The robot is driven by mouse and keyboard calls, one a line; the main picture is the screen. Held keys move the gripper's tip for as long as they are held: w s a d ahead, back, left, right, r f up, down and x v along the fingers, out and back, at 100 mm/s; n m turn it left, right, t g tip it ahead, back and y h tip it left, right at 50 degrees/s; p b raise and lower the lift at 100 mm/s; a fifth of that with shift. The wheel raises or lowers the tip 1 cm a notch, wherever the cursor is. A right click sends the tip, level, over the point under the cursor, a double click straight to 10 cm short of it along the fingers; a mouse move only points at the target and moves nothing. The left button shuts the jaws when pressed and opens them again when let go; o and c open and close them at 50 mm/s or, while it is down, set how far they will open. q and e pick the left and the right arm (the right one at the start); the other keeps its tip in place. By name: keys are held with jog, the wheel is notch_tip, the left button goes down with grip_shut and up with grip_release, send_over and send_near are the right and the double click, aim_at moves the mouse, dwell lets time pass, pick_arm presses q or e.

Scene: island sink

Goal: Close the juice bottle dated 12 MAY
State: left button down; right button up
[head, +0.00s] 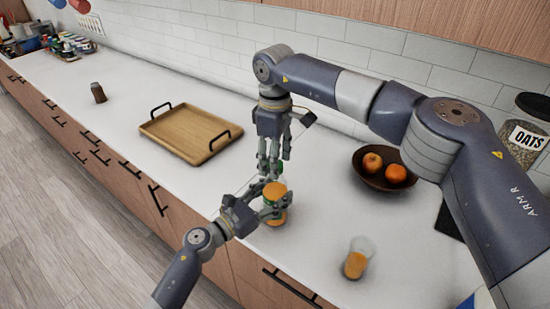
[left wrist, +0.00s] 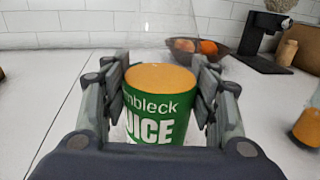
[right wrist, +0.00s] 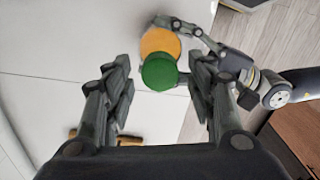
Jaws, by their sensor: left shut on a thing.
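A clear juice bottle (left wrist: 160,120) with orange juice and a green label stands upright on the counter; no date on it is readable. My left gripper (head: 266,203) is shut on the bottle from the side, and its fingers flank the label in the left wrist view. A green cap (right wrist: 160,73) shows over the orange juice in the right wrist view. My right gripper (head: 273,165) points down above the bottle. Its fingers (right wrist: 163,85) are open, spread either side of the cap with gaps. I cannot tell whether the cap rests on the bottle's neck.
Another clear container with orange juice (head: 355,264) stands nearer the front right. A dark bowl (head: 384,182) of orange fruit and an oats jar (head: 525,135) are at the right. A wooden tray (head: 180,128) lies left of the arms. The counter between tray and bottle is clear.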

jog(key=shift+r, duration=2.3)
jog(key=shift+c, duration=0.3)
